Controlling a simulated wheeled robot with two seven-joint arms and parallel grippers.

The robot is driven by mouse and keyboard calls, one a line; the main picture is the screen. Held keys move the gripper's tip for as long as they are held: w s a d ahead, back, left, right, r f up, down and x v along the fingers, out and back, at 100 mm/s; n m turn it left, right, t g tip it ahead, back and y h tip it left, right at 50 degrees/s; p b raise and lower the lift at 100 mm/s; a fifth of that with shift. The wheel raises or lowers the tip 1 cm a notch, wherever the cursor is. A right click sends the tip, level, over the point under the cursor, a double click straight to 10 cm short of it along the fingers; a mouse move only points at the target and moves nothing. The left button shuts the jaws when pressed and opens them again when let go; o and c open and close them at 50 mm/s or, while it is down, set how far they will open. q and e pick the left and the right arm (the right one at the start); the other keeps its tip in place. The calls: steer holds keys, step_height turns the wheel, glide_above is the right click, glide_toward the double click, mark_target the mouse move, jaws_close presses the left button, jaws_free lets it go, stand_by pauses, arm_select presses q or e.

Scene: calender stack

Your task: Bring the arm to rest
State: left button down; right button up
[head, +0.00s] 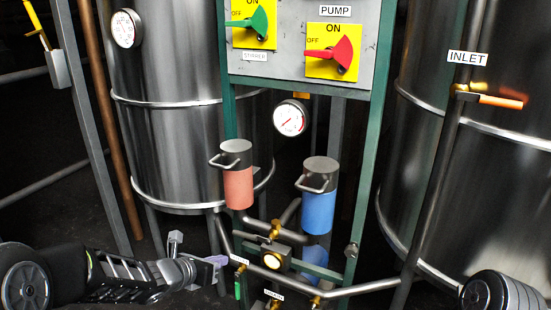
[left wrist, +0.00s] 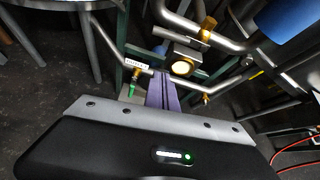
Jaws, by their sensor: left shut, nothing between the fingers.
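My left arm comes in at the lower left of the head view. Its left gripper (head: 216,262) has purple fingers near the pipework's left side. In the left wrist view the gripper (left wrist: 163,92) shows its two purple fingers pressed together with nothing between them. The fingers are in front of the lower pipes and appear apart from them, though the exact gap is hard to judge. Only a rounded part of my right arm shows at the lower right of the head view; the right gripper is out of view.
A panel (head: 285,65) holds a green switch (head: 258,23) and a red switch (head: 335,54). Below it are a gauge (head: 291,118), a red canister (head: 238,188), a blue canister (head: 318,212) and pipes (head: 365,287). Steel tanks stand left (head: 170,100) and right (head: 480,180).

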arm_select(q)
steer(key=s+d+f+n+g, duration=0.1)
steer(key=s+d+f+n, duration=0.15)
steer(key=f+n, duration=0.55)
steer(key=s+d+f+n+g+y, duration=0.1)
steer(key=s+f+n, duration=0.25)
steer(key=n, duration=0.85)
steer(key=s+d+f+n+g, duration=0.2)
steer(key=s+f+n, duration=0.25)
steer(key=n, duration=0.45)
steer(key=s+d+f+n+g, duration=0.35)
steer(key=s+f+n, duration=0.3)
steer(key=s, duration=0.45)
steer(key=s+d+f+n+g, duration=0.4)
steer(key=s+f, duration=0.4)
steer(key=s, duration=0.4)
step_height(320, 180, up, 20)
steer(key=n+t+p, duration=0.1)
steer(key=p, duration=1.9)
steer(key=shift+r, duration=0.2)
steer(key=shift+a+n+t, duration=0.1)
steer(key=shift+n+t, duration=0.15)
